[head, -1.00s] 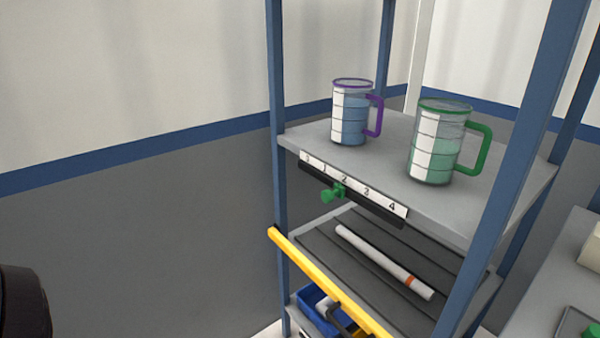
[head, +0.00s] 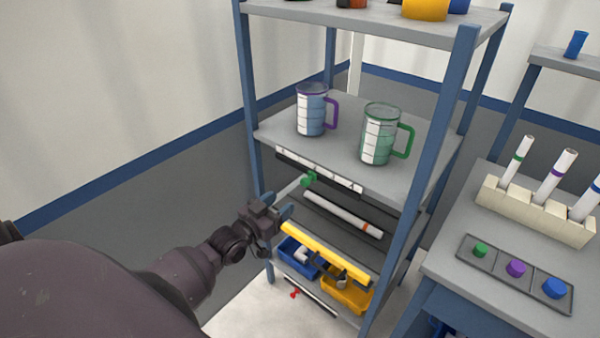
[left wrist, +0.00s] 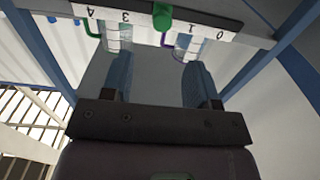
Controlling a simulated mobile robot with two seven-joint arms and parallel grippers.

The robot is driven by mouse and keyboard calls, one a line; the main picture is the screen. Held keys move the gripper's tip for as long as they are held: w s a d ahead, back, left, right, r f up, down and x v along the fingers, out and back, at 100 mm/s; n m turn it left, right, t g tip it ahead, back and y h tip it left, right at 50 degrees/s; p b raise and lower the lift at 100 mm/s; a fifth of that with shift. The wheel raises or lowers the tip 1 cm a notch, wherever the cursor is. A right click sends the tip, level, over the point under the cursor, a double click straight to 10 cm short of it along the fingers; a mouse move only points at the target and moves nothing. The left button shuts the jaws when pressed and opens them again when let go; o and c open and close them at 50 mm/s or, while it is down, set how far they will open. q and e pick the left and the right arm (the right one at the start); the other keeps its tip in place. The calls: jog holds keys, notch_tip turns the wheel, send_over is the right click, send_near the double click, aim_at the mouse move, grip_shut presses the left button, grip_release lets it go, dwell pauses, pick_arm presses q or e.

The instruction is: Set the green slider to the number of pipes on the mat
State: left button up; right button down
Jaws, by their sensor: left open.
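The green slider (head: 309,179) sits on the dark rail under the shelf's number strip (head: 318,170). In the left wrist view the green slider (left wrist: 162,18) hides the place between 3 and 1, so it stands at about 2. My left gripper (head: 272,207) is open in front of the rack, just left of the slider. In the left wrist view its two blue fingers (left wrist: 160,80) are apart, with the slider beyond them, not between them. One white pipe (head: 343,214) with an orange band lies on the dark ribbed mat (head: 330,238) on the shelf below. My right gripper is not in view.
Blue posts (head: 250,120) frame the rack. A yellow bar (head: 325,252) runs across the front below the mat. Two measuring cups, purple (head: 311,112) and green (head: 378,138), stand above the slider. A side table (head: 450,255) stands at right.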

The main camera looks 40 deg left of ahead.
aim_at(303, 183)
pick_arm(q)
jog(key=w, duration=1.1)
jog(key=shift+d+r, duration=0.1)
jog(key=shift+d, duration=0.2)
grip_shut()
